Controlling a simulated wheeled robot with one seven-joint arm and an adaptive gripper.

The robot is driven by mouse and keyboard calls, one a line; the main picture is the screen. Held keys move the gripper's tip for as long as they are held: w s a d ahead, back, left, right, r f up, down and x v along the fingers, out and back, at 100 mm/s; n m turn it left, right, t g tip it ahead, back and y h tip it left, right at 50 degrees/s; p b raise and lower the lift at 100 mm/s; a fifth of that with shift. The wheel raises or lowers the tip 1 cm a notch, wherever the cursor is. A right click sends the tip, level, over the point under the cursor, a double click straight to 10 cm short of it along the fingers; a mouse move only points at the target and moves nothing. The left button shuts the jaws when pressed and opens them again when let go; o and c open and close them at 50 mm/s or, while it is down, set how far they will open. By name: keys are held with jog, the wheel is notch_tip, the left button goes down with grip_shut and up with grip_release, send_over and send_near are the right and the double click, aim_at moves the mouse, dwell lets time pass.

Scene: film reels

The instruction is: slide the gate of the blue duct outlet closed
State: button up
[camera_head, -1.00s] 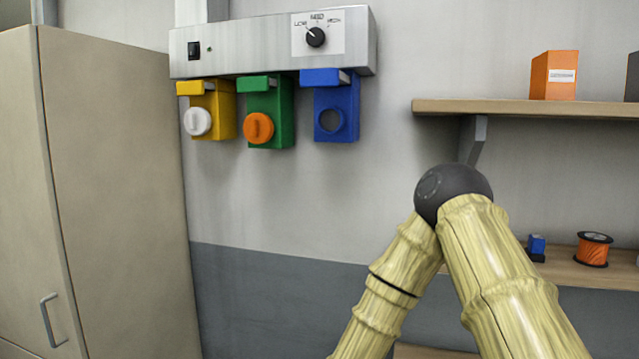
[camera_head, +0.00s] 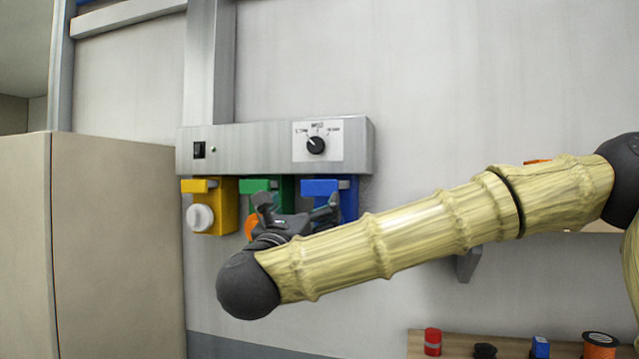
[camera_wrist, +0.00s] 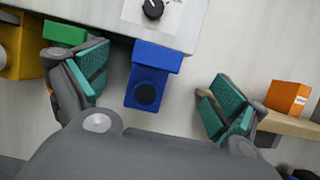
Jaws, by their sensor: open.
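The blue duct outlet (camera_head: 350,197) hangs at the right end of the row under the grey metal box. Its blue gate handle (camera_head: 319,187) sticks out at the top, with a pale metal strip beside it. In the wrist view the blue outlet (camera_wrist: 148,82) lies between my fingers, with its gate handle (camera_wrist: 158,56) above a dark round port (camera_wrist: 145,95). My gripper (camera_head: 298,205) is open and empty, in front of the green and blue outlets. In the wrist view its teal-padded fingers (camera_wrist: 158,92) are wide apart. My gripper hides the blue outlet's lower part in the head view.
The green outlet (camera_head: 287,188) with an orange cap (camera_head: 250,226) and the yellow outlet (camera_head: 229,205) with a white cap (camera_head: 200,217) hang to the left. The metal box (camera_head: 250,150) has a dial (camera_head: 316,145). A cabinet (camera_head: 115,240) stands left; an orange box (camera_wrist: 288,97) sits on a shelf.

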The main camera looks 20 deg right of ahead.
aim_at(319, 186)
jog(key=p+x, duration=0.6)
jog(key=x, duration=0.3)
jog(key=shift+w+d+r, duration=0.1)
jog(key=shift+w+r, duration=0.05)
jog(key=shift+w+d+r, duration=0.1)
jog(key=shift+w+d, duration=0.25)
jog(key=shift+w, duration=0.15)
